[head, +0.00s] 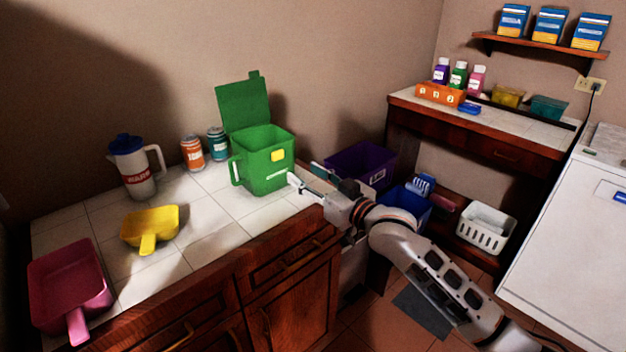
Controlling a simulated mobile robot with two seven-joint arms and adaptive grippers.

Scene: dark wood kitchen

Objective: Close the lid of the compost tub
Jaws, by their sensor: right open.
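The green compost tub (258,175) stands upright on the white tiled counter, with a handle on its left side and a yellow patch on its front. Its green lid (244,102) stands up, open, at the tub's back edge. My right gripper (302,178) is open and empty, just right of the tub's front, low beside its wall. Whether a fingertip touches the tub I cannot tell. My left gripper is not in view.
A jug (136,172), two cans (193,153), a yellow scoop (150,226) and a pink dustpan (70,285) stand left on the counter (215,240). Purple (362,162) and blue (404,201) bins lie right, behind my arm. Above the tub is free room.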

